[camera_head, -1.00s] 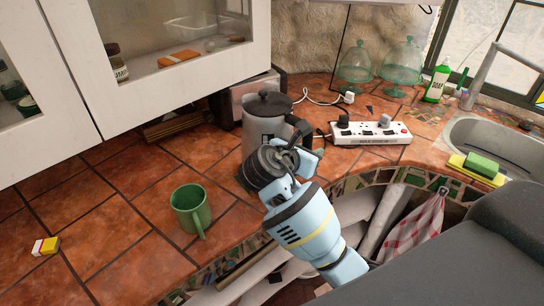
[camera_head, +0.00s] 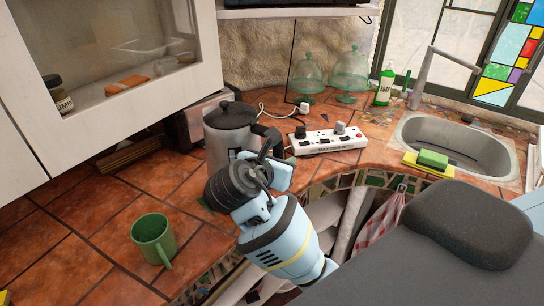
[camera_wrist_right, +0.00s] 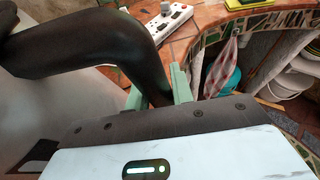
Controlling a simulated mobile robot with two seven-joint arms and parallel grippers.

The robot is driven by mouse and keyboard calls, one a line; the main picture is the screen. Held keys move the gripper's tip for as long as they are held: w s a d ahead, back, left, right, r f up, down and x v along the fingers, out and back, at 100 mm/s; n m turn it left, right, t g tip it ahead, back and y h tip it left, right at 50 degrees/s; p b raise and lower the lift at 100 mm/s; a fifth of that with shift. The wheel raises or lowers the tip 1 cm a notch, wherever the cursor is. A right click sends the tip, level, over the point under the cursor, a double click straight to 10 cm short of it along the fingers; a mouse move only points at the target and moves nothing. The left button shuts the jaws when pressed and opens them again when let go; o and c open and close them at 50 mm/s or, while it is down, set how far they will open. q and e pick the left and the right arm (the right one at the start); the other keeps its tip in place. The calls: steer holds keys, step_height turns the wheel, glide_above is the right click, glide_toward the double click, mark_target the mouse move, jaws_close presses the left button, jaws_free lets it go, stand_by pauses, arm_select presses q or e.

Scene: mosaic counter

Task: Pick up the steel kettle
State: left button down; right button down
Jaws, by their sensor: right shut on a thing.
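The steel kettle (camera_head: 226,136) stands upright on the tiled counter in the head view, with a black lid and a black handle on its right side. My right gripper (camera_head: 272,160) is at the handle, in front of and to the right of the body. In the right wrist view the black handle (camera_wrist_right: 105,35) passes between the fingers of my right gripper (camera_wrist_right: 158,88), which are shut on it. The kettle's grey body fills the left of that view. My wrist hides part of the kettle's lower body in the head view. My left gripper is not in view.
A green mug (camera_head: 152,240) stands on the counter to the left front. A white power strip (camera_head: 328,140) lies right of the kettle. A sink (camera_head: 460,142) with a green sponge (camera_head: 433,158) is at the right. A white cabinet (camera_head: 120,105) hangs at upper left.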

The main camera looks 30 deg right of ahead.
steer(key=s+d+r, duration=0.1)
steer(key=s+d, duration=0.1)
steer(key=s, duration=0.9)
steer(key=shift+s+r, duration=0.3)
steer(key=shift+s, duration=0.1)
steer(key=c, duration=1.8)
jaws_free()
jaws_close()
steer(key=shift+s, duration=0.1)
